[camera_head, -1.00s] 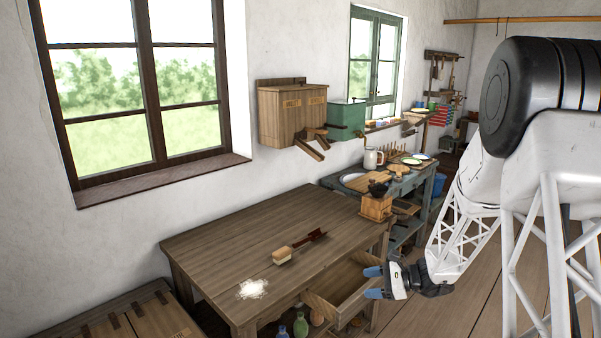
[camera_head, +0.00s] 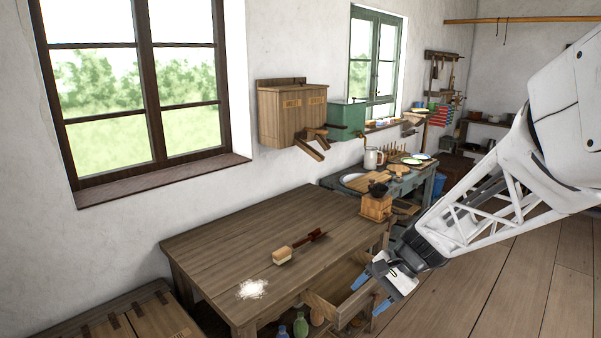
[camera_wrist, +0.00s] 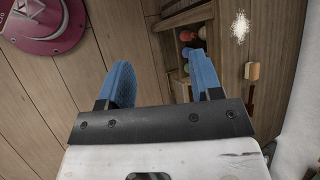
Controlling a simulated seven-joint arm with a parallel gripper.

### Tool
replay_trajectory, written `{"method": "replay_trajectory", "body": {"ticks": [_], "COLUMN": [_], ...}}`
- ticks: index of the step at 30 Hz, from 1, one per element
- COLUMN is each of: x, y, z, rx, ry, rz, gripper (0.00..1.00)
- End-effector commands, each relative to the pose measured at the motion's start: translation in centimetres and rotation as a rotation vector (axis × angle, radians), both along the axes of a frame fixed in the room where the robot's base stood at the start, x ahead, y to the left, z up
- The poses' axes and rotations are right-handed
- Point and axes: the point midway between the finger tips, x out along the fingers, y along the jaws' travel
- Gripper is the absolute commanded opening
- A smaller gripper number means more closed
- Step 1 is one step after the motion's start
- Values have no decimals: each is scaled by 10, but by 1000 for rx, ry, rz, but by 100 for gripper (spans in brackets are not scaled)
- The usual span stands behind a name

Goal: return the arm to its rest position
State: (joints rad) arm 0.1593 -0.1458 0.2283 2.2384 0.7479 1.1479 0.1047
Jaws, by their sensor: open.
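My gripper (camera_head: 373,289) is open and empty in the head view, at the right of the wooden table by its pulled-out drawer (camera_head: 340,292). My white lattice arm reaches in from the right of the head view.
The table (camera_head: 225,245) bears a brush (camera_head: 283,255) and a white powder patch (camera_head: 252,289). A wooden grinder (camera_head: 376,207) stands at its far right corner. Bottles (camera_head: 300,325) stand underneath. A dark red object (camera_wrist: 45,25) lies on the floor. Open floor is at right.

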Motion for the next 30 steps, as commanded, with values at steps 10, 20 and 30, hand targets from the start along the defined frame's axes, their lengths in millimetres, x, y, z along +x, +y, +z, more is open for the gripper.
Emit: {"method": "replay_trajectory", "body": {"ticks": [10,20,30], "x": [-67,-125,-178], "y": [0,-10,-24], "z": [30,51,67], "rx": [-206,-404,-609], "ry": [-138,-276,-419], "rz": [178,337,490], "gripper": [59,59,59]}}
